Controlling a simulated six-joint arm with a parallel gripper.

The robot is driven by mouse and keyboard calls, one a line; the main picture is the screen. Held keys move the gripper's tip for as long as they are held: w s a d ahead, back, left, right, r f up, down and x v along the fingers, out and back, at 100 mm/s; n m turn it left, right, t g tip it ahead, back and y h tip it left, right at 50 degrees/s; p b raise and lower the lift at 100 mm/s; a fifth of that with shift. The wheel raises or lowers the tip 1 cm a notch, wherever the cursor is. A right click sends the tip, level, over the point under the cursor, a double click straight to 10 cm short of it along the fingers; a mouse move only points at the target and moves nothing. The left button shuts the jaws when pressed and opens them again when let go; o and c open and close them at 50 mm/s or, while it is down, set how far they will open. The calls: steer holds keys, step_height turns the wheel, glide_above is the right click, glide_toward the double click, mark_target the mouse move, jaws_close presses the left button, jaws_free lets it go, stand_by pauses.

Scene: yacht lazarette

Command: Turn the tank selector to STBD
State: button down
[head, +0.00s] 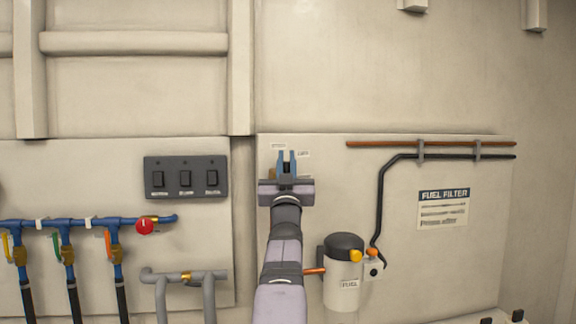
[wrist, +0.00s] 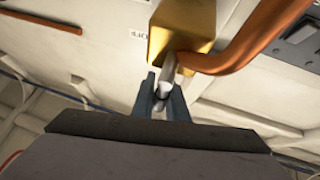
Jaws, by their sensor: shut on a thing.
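The tank selector's brass body (wrist: 180,30) is at the top of the wrist view, with a copper pipe (wrist: 255,45) running off to its right. A short grey lever (wrist: 168,68) comes down from the brass body. My gripper (wrist: 162,92) is shut on this lever, its two blue-grey fingers on either side of it. In the head view my gripper (head: 286,160) is up against the wall panel and hides most of the selector. Small white labels (head: 303,154) show beside the fingers, too small to read. Which mark the lever points to cannot be told.
A fuel filter canister (head: 343,285) stands to the right of my arm, below a black pipe (head: 381,200). A switch panel (head: 186,177) and blue pipes with a red knob (head: 145,227) are at left.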

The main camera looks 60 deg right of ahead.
mark_target(286, 171)
steer(key=c, duration=1.8)
jaws_free()
steer(key=shift+o, duration=0.2)
steer(key=shift+f, duration=0.1)
steer(key=b+v, duration=0.5)
steer(key=v, duration=0.2)
steer(key=shift+s+a, duration=0.1)
steer(key=shift+a, duration=0.05)
